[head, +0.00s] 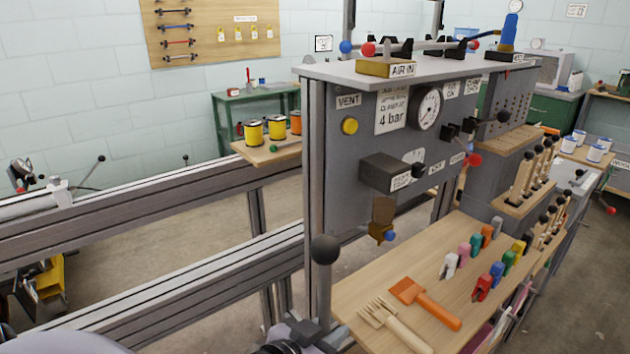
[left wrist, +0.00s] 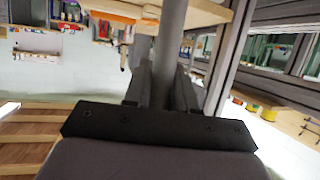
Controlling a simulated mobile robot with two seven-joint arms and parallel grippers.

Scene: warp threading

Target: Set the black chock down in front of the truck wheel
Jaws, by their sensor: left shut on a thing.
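I cannot make out the black chock or a truck wheel in either view. At the lower left of the head view a yellow and dark object (head: 48,280) shows partly behind the rails, too unclear to name. My left gripper (head: 318,328) is at the bottom of the head view, low on the grey shaft of a lever (head: 323,290) topped by a black ball knob. In the left wrist view the gripper (left wrist: 163,88) has its two dark fingers closed on either side of this grey shaft (left wrist: 170,45). My right gripper is in neither view.
A grey panel (head: 360,220) with a gauge and valves stands right of the lever. A wooden bench (head: 380,270) holds an orange brush, a wooden fork and several coloured clips. Metal rails (head: 150,200) run across the left. Bare floor shows between and below them.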

